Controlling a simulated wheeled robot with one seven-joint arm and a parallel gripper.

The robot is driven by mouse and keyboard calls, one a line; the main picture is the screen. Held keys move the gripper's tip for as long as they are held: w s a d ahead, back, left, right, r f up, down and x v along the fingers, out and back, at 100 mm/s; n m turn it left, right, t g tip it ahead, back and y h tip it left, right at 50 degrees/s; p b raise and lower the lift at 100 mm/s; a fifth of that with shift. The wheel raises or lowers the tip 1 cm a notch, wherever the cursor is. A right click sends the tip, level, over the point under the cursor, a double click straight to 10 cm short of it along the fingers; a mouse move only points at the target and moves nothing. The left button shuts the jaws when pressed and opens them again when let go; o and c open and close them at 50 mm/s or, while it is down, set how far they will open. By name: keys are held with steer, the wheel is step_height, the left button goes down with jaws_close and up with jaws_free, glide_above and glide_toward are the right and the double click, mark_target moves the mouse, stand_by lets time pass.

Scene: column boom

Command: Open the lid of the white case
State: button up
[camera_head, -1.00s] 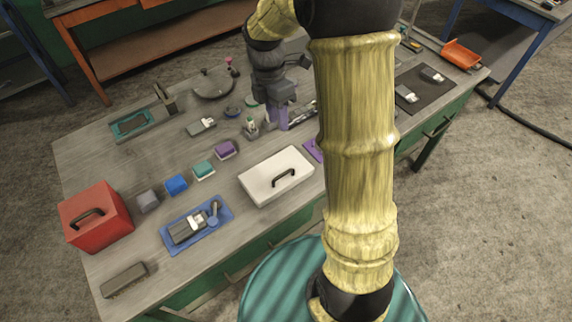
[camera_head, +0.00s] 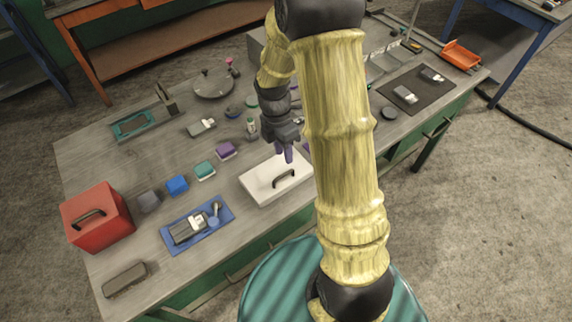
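The white case (camera_head: 262,187) lies near the front edge of the workbench, with its lid down and a dark arched handle (camera_head: 284,178) on top. My gripper (camera_head: 285,155) has purple fingers and hangs just above the back part of the case, behind the handle. I see no contact with the handle. The fingers are small in this view and it is unclear whether they are apart. My arm covers the area right of the case.
A blue tray (camera_head: 222,216) with tools lies left of the case. A red box (camera_head: 97,219) stands at the left. Teal (camera_head: 204,170), blue (camera_head: 177,185) and purple (camera_head: 226,150) blocks line up behind. A dark mat (camera_head: 421,84) lies at the right.

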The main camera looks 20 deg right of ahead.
mark_target(287, 172)
steer(key=f, duration=0.3)
steer(key=s+f, duration=0.1)
steer(key=f, duration=0.2)
steer(key=shift+s+d+f, duration=0.1)
steer(key=shift+d+f, duration=0.05)
jaws_close()
